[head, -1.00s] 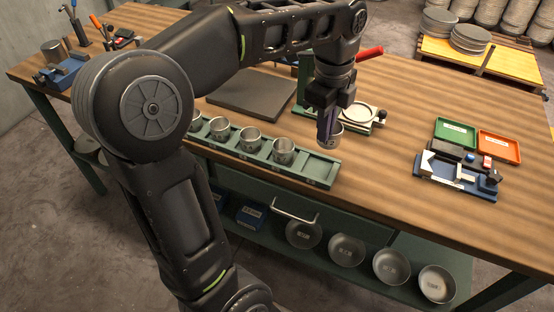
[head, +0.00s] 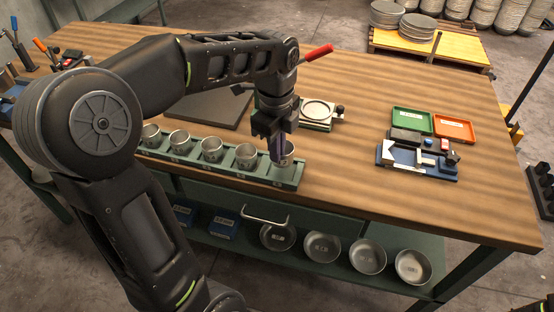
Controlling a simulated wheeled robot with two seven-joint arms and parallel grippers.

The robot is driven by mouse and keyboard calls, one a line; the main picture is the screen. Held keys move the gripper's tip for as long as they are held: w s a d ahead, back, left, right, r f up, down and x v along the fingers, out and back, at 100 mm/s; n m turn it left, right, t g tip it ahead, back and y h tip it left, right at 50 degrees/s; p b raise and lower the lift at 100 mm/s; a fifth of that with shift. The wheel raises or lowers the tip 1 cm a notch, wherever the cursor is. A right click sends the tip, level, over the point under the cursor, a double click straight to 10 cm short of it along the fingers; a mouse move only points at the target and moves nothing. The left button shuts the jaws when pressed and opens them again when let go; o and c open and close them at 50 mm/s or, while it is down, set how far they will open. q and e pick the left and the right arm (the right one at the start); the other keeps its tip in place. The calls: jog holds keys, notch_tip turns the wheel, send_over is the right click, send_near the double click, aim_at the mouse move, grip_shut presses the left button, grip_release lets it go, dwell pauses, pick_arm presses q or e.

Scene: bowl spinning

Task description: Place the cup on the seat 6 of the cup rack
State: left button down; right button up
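The green cup rack (head: 293,182) lies along the front of the bench, with several metal cups (head: 211,149) standing upright in a row in its seats. My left gripper (head: 278,155) points down over the rack's right end seat. It is shut on the wall of a metal cup (head: 287,153), which it holds upright at or just above that end seat. I cannot tell whether the cup's base touches the rack. The seat's number is too small to read. My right gripper is not in view.
A red-handled fixture (head: 317,114) stands behind the held cup. A dark plate (head: 208,106) lies behind the rack. A green tray (head: 411,121), an orange tray (head: 454,127) and a blue fixture (head: 420,161) are at the right. Several bowls (head: 322,246) sit on the lower shelf.

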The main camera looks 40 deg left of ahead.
aim_at(277, 166)
pick_arm(q)
jog(key=shift+f, duration=1.85)
jog(key=shift+f, duration=0.15)
jog(key=c, duration=1.6)
grip_release()
notch_tip(277, 166, up, 12)
jog(key=shift+s+r+p, duration=0.15)
jog(key=shift+p, duration=0.2)
